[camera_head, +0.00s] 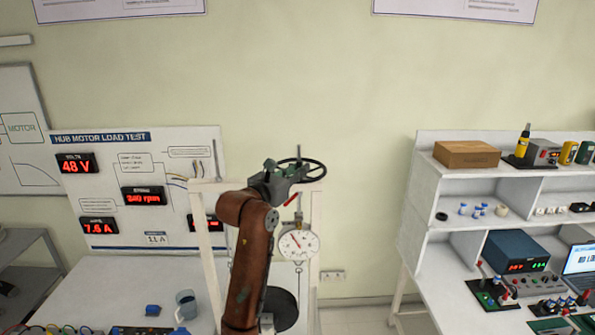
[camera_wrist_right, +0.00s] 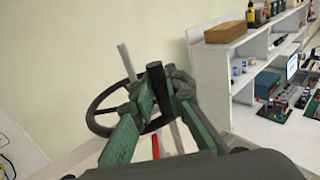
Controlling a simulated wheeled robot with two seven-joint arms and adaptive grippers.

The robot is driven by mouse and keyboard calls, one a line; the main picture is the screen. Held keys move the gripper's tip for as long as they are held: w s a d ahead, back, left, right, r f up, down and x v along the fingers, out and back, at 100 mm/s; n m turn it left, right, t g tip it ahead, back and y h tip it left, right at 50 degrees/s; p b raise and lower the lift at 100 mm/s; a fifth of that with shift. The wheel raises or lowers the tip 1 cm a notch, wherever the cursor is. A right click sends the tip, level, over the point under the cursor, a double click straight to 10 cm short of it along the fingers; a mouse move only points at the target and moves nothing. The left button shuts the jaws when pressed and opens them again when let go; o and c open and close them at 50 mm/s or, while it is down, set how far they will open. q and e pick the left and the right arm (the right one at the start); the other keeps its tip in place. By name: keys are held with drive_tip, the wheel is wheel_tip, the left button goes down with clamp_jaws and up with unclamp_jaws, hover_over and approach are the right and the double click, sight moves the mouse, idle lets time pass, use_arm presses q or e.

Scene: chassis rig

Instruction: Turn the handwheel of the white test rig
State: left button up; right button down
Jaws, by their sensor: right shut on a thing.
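The white test rig (camera_head: 316,214) stands in the middle of the head view, with a round dial gauge (camera_head: 298,243) hanging in its frame. Its black handwheel (camera_head: 313,164) lies roughly level on top; in the right wrist view the wheel's rim (camera_wrist_right: 92,112) shows behind the fingers. My right gripper (camera_head: 285,170) is at the near left side of the wheel. In the wrist view its fingers (camera_wrist_right: 158,90) are closed around an upright dark handle (camera_wrist_right: 156,78) on the wheel. My arm hides the rig's left part. The left gripper is not in view.
A white shelf unit (camera_head: 425,195) with a cardboard box (camera_head: 467,154) and electronics stands at right. The wall above the wheel is clear.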

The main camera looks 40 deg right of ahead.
drive_tip(key=shift+s+d+f, duration=0.1)
drive_tip(key=shift+f, duration=0.05)
drive_tip(key=c, duration=2.2)
unclamp_jaws()
drive_tip(key=shift+s, duration=0.1)
drive_tip(key=shift+o, duration=1.2)
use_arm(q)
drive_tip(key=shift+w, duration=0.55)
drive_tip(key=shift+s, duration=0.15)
use_arm(e)
drive_tip(key=v, duration=1.2)
